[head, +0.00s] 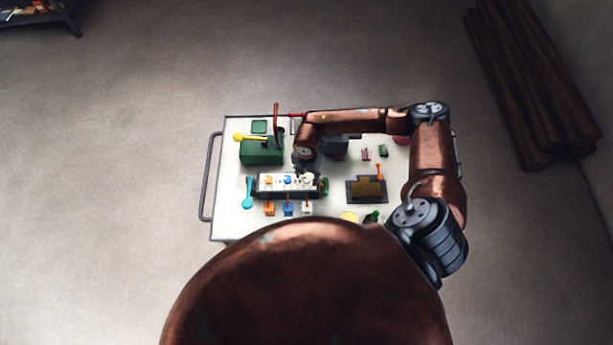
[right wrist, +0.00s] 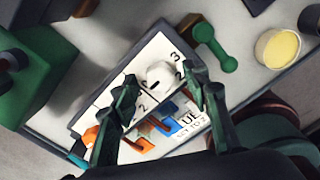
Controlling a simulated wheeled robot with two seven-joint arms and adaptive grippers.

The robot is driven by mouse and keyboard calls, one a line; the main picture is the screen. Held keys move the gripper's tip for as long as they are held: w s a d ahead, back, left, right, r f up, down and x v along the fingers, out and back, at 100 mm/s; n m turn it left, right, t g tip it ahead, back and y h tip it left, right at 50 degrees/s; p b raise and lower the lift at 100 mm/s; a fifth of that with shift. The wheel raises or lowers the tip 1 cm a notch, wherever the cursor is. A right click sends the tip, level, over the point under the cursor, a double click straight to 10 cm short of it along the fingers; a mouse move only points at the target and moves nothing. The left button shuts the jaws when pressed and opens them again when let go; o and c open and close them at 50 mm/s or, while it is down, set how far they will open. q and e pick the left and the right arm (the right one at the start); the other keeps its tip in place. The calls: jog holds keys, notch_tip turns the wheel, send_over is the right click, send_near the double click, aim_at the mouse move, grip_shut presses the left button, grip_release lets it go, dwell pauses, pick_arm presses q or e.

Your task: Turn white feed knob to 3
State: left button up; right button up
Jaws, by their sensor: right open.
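The white feed knob (right wrist: 159,75) sits on a white panel (right wrist: 148,52) with printed numbers. A 3 and a 2 show to its right in the right wrist view, and a dark mark shows on its lower left side. In the head view the white knob (head: 308,179) is the right one in a row, beside a blue knob (head: 287,180) and an orange knob (head: 268,181). My right gripper (right wrist: 160,88) is open, its dark green fingers on either side of the white knob. Whether they touch it, I cannot tell. My left gripper is out of view.
A green box (head: 262,152) with levers stands left behind the panel. A green handle (right wrist: 213,48) and a yellow-topped round cup (right wrist: 278,47) lie to the right in the right wrist view. Small orange, blue and white blocks stand in front of the panel on the white cart top (head: 232,215).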

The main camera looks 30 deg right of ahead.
jog(key=c, duration=1.2)
jog(key=shift+o, duration=0.2)
